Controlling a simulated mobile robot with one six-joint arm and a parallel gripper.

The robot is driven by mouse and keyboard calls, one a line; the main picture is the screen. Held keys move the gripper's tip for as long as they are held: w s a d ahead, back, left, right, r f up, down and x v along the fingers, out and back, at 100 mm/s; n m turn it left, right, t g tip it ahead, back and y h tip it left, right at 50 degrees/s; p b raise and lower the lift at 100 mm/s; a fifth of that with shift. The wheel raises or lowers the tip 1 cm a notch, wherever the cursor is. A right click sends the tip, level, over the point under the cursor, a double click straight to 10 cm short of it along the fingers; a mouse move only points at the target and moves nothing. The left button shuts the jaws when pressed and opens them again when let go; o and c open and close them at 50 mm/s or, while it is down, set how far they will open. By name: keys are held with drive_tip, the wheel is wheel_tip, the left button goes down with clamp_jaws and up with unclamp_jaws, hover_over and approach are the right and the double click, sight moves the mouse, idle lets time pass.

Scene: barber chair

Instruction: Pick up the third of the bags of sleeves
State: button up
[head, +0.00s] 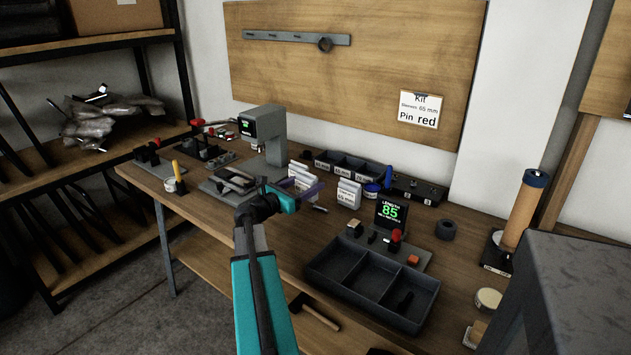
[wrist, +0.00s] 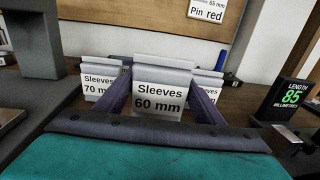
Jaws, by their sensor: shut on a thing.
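In the wrist view my gripper (wrist: 160,105) is shut on a white bag labelled "Sleeves 60 mm" (wrist: 160,96), a purple finger on each side of it. A bag labelled "Sleeves 70 mm" (wrist: 100,84) stands behind to the left. Another white bag (wrist: 208,84) stands behind to the right, its label mostly hidden by the finger. In the head view my gripper (head: 304,191) is over the bench by the white bags. The right-hand bag group (head: 349,191) stands apart from it. Whether the held bag touches the bench is unclear.
A grey press (head: 266,135) stands left behind my gripper. A wall card (head: 419,110) reads sleeves 65 mm, pin red. Dark labelled bins (head: 350,168) stand at the back.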

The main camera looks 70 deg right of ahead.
drive_tip(key=v, duration=0.9)
drive_tip(key=shift+d, duration=0.1)
drive_tip(key=shift+r, duration=0.1)
